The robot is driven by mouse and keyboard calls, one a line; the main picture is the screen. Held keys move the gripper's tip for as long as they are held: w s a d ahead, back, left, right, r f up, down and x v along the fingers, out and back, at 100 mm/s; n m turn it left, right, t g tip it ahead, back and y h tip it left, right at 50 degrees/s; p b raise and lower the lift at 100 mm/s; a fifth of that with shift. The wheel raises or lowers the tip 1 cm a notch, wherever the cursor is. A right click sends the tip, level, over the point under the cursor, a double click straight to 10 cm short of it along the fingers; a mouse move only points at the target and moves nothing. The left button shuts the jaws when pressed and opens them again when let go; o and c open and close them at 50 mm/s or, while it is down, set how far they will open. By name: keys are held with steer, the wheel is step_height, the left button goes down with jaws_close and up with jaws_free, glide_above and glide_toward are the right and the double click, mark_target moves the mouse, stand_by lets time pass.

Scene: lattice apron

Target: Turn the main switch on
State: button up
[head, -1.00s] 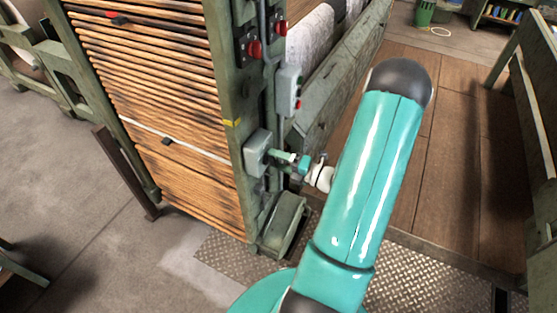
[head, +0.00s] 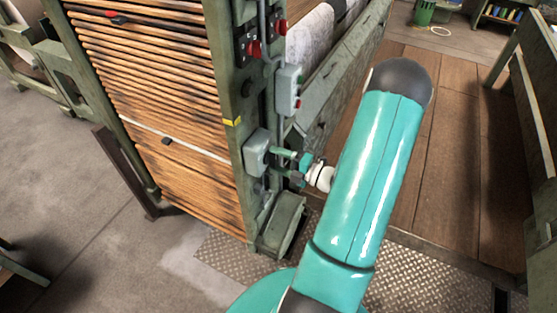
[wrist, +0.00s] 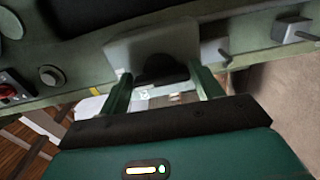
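A grey switch box (head: 257,150) is mounted low on the green machine post in the head view. In the wrist view the box (wrist: 150,42) is ahead of my gripper, with a dark rounded part (wrist: 161,69) on its face. My gripper (head: 274,162) is at the box's right side in the head view. In the wrist view its two green fingers (wrist: 163,88) stand wide apart, one on each side of the dark part. Nothing is seen clamped between them. Whether the fingertips touch the box cannot be told.
A smaller grey box (head: 289,90) with buttons is higher on the post (head: 228,100). Red knobs (head: 254,49) are above it. Stacked wooden slats (head: 160,120) fill the left side. A green metal block (head: 282,224) sits below. Wooden flooring (head: 445,150) lies to the right.

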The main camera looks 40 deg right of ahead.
steer(key=o, duration=0.3)
steer(key=shift+o, duration=0.2)
steer(key=shift+s, duration=0.1)
steer(key=v, duration=1.3)
steer(key=shift+s, duration=0.35)
steer(key=shift+r, duration=0.1)
